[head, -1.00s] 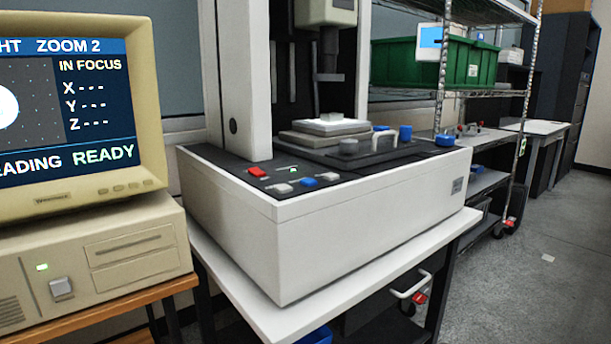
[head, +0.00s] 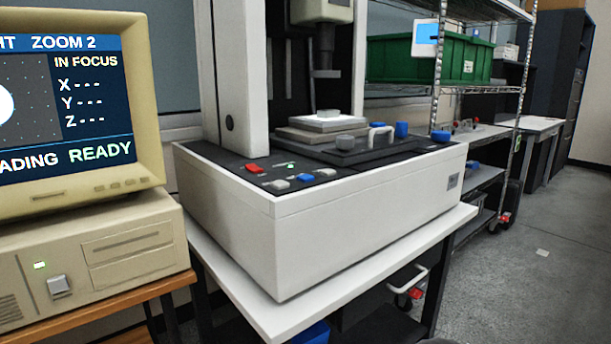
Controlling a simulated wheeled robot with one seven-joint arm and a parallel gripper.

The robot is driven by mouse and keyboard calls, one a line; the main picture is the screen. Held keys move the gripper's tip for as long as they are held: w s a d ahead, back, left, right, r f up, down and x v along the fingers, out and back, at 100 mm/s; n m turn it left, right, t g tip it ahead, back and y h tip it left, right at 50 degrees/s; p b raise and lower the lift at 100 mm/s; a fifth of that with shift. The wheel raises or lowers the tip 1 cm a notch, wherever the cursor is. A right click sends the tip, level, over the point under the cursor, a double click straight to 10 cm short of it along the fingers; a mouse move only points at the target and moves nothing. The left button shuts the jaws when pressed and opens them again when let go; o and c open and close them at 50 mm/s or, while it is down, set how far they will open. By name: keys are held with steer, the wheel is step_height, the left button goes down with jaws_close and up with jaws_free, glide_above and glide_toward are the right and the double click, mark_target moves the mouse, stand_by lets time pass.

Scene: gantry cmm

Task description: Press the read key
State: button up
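The measuring machine (head: 330,235) stands on a white-topped table. Its dark front-left panel carries a red key (head: 254,168), a blue key (head: 305,178) between two pale keys (head: 277,184) (head: 326,172), and a small lit green lamp (head: 290,164). No key label is legible, so I cannot tell which is the read key. The monitor (head: 80,100) shows "ZOOM 2", "IN FOCUS", dashes after X, Y and Z, and "READY". A small pale part (head: 328,114) sits on the lit stage under the machine's head. My gripper is not in view.
A beige computer unit (head: 120,250) sits under the monitor on a wooden desk (head: 110,315) at left. The white table (head: 390,270) carries the machine. A wire shelf with a green bin (head: 470,65) stands behind at right. The grey floor (head: 540,270) at right is open.

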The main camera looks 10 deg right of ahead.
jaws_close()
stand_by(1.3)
